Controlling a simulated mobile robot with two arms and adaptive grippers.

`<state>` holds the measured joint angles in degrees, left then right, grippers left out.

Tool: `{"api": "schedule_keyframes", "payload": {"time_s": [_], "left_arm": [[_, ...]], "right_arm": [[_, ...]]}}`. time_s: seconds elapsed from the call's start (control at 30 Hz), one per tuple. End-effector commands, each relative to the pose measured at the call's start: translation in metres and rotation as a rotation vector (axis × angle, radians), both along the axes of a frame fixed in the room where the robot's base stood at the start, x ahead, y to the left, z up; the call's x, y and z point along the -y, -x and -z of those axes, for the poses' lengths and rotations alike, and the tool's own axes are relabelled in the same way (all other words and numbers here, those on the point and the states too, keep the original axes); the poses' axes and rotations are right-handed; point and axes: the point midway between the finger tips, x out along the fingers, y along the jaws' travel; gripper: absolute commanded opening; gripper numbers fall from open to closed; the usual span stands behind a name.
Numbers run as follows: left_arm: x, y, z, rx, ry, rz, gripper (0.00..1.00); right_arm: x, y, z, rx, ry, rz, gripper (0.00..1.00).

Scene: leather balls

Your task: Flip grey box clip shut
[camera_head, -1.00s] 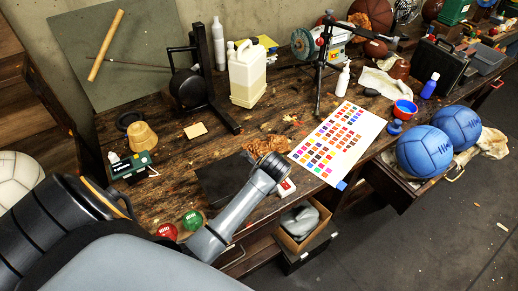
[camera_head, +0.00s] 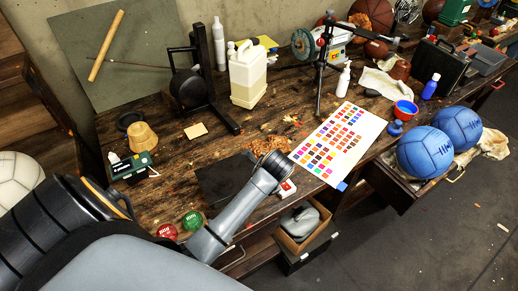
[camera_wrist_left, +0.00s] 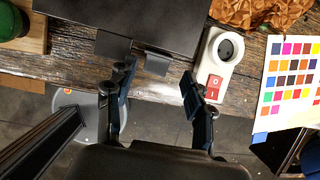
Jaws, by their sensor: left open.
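A dark grey box (camera_head: 225,179) lies near the front edge of the workbench. In the left wrist view its lid (camera_wrist_left: 145,17) fills the top middle. Two grey clip tabs show at its front edge: one (camera_wrist_left: 112,45) at the left, and one (camera_wrist_left: 157,64) jutting out between my fingers. I cannot tell how firmly either is latched. My left gripper (camera_wrist_left: 157,82) is open and empty, its fingers either side of the jutting clip, apart from it as far as I can see. In the head view the wrist hides the fingers. My right gripper is not in view.
A white socket with a red switch (camera_wrist_left: 217,66) sits close right of my right finger. A colour chart (camera_head: 338,143) lies farther right. Green (camera_head: 192,220) and red (camera_head: 167,231) tins stand left of the box. Below the bench edge is an open box (camera_head: 300,222).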

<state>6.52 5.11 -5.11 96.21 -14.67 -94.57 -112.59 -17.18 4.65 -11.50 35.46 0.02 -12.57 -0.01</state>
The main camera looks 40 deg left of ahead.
Motion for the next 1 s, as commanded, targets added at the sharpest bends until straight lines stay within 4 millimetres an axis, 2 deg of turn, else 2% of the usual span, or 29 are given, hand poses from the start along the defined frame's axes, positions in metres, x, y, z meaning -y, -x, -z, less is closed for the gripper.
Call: {"api": "schedule_keyframes", "payload": {"time_s": [0.1,0.3,0.43,0.7,0.73,0.83,0.93,1.0], "left_arm": [[0.007,0.002,-0.019,0.003,-0.001,0.002,0.53],[0.016,0.007,-0.043,-0.001,0.001,0.001,0.53],[0.019,0.008,-0.05,-0.002,0.002,0.001,0.53],[0.02,0.009,-0.051,-0.003,0.002,0.0,0.53],[0.02,0.009,-0.051,-0.003,0.002,0.0,0.51],[0.02,0.012,-0.05,0.004,0.01,-0.017,0.3],[0.025,0.024,-0.044,0.043,0.044,-0.105,0.29],[0.03,0.039,-0.04,0.094,0.091,-0.222,0.29]], "right_arm": [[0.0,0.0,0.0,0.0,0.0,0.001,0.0],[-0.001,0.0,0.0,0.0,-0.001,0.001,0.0],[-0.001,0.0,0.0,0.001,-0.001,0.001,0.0],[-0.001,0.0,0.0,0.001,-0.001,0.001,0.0],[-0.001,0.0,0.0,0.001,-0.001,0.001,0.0],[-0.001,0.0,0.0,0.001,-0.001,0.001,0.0],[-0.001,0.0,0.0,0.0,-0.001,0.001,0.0],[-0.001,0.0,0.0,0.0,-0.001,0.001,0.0]]}}
